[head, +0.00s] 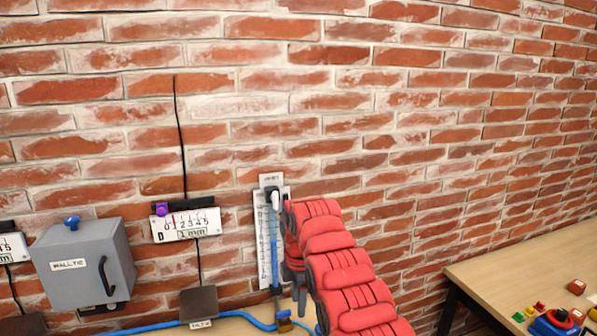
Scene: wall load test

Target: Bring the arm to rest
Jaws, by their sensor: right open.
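My right arm (345,275), covered in red padded segments, reaches in from the bottom right toward the brick wall. My right gripper (288,218) is open, at the arm's far end just right of a white scale strip (262,240) on the wall. The arm partly hides the gripper, and I cannot tell whether it touches the strip. A blue tube runs down the strip, with a white piece (272,196) at its top. My left gripper is not in view.
A grey box (83,264) labelled WALL TIE and a numbered gauge (187,225) are at left. A blue hose (150,327) lies along the bottom. A wooden table (530,265) with small coloured blocks stands at right. The upper wall is mostly clear.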

